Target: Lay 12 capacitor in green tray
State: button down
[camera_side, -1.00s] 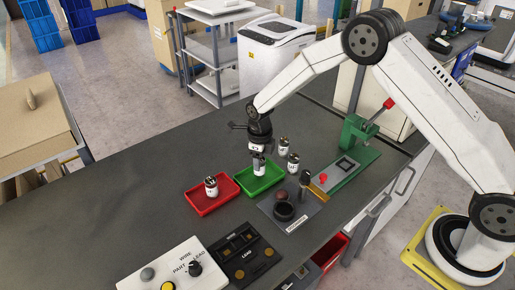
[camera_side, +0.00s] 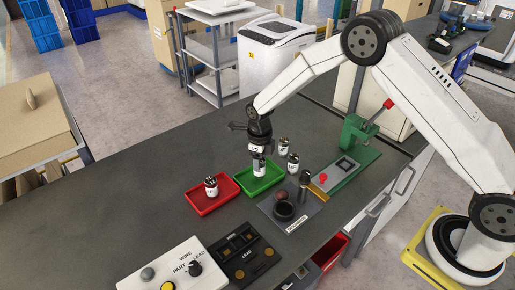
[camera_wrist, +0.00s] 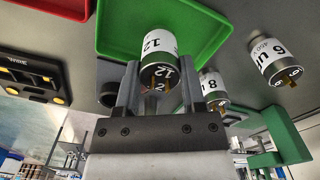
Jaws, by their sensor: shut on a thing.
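The capacitor labelled 12 (camera_wrist: 158,46) is a white-banded metal cylinder, seen in the wrist view between the fingers of my gripper (camera_wrist: 155,88). My gripper (camera_side: 258,160) is shut on it and holds it upright over the green tray (camera_side: 272,186); it also shows in the side view (camera_side: 259,170). Whether its base touches the tray floor I cannot tell. The green tray (camera_wrist: 205,30) fills the upper middle of the wrist view. Two other capacitors stand on the bench right of the tray, one labelled 8 (camera_wrist: 213,88) and one labelled 6 (camera_wrist: 275,58).
A red tray (camera_side: 204,206) left of the green one holds a capacitor (camera_side: 211,186). A grey fixture with a round socket (camera_side: 285,211) and a green lever press (camera_side: 350,160) stand to the right. A control box (camera_side: 170,268) and black panel (camera_side: 240,255) are in front.

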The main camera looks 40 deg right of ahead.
jog(key=shift+f, duration=0.65)
dwell(0.6)
jog(key=shift+c, duration=0.5)
grip_release()
jog(key=shift+r, duration=0.15)
jog(key=shift+r, duration=3.3)
jog(key=shift+s+r, duration=0.1)
